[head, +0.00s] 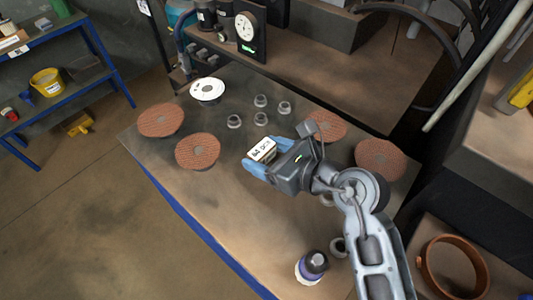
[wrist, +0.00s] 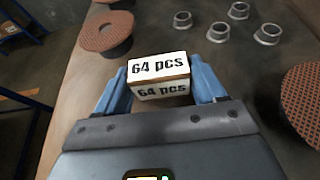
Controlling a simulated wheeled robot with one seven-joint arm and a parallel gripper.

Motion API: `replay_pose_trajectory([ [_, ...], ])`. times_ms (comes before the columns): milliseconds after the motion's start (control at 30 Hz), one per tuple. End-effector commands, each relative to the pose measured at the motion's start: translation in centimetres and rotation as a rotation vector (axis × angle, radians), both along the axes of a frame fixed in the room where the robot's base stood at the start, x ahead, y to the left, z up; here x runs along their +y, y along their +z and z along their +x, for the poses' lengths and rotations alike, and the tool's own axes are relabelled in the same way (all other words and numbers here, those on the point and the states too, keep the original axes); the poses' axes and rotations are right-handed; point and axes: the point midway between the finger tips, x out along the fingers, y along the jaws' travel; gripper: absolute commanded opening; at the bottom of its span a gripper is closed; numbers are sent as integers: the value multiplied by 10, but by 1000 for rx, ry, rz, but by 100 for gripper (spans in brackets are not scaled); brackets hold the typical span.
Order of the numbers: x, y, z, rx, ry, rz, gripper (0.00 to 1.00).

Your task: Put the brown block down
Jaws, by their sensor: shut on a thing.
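The brown block (head: 263,149) has white labels reading "64 pcs", and thin brown edges show between them. It also shows in the wrist view (wrist: 158,67). My gripper (head: 259,160) has its two blue fingers on either side of the block and is shut on it. In the wrist view the fingers (wrist: 160,88) press its left and right ends. The block is over the worktable (head: 190,195); I cannot tell whether its underside touches the top.
Reddish-brown flap discs (head: 198,151) lie left and right of the block, with a white disc (head: 207,89) farther back. Several small metal rings (head: 261,119) stand behind it. A dark bottle (head: 313,264) stands near the front edge. The table's left front is clear.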

Motion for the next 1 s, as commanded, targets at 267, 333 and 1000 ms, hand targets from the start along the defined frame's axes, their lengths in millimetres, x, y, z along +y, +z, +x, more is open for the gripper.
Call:
replay_pose_trajectory([
  [267, 0, -5, 0, -1, 0, 1, 40],
  [333, 0, -6, 0, -1, 0, 1, 40],
  [1000, -1, -4, 0, -1, -1, 1, 95],
])
